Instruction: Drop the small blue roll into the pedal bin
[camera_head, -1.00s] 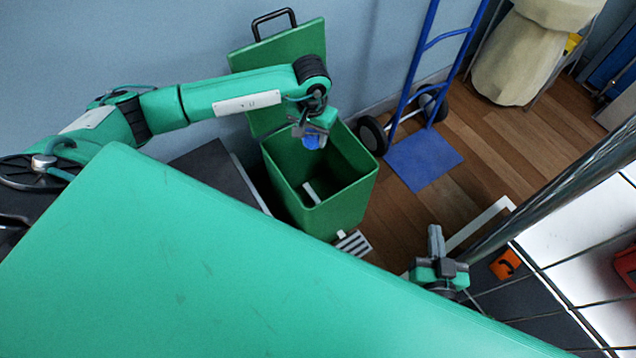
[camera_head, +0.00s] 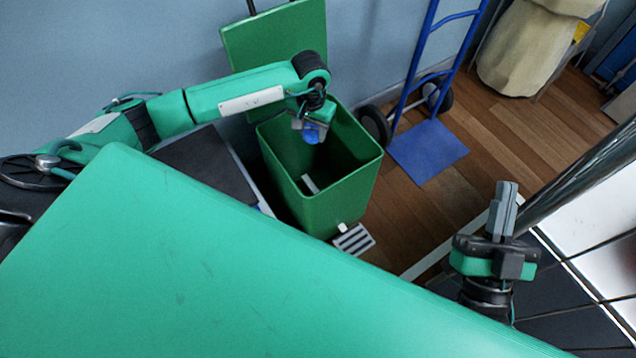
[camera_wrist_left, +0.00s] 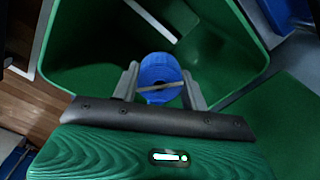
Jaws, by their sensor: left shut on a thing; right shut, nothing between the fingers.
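The small blue roll (camera_head: 312,133) is between the fingers of my left gripper (camera_head: 311,128), which is shut on it. In the left wrist view the blue roll (camera_wrist_left: 160,78) sits between the two grey fingers (camera_wrist_left: 159,88), with the bin's green inside beyond it. The green pedal bin (camera_head: 343,193) stands open on the floor, its lid (camera_head: 275,38) tilted up against the wall. The roll is over the bin's opening, apart from its floor. My right gripper (camera_head: 506,212) is shut and empty, low on the right, away from the bin.
A blue hand truck (camera_head: 428,152) stands right of the bin. A pale sack (camera_head: 530,50) is at the back right. A metal pole (camera_head: 580,172) and a dark tiled surface lie beside my right gripper. A white object (camera_head: 310,184) lies inside the bin.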

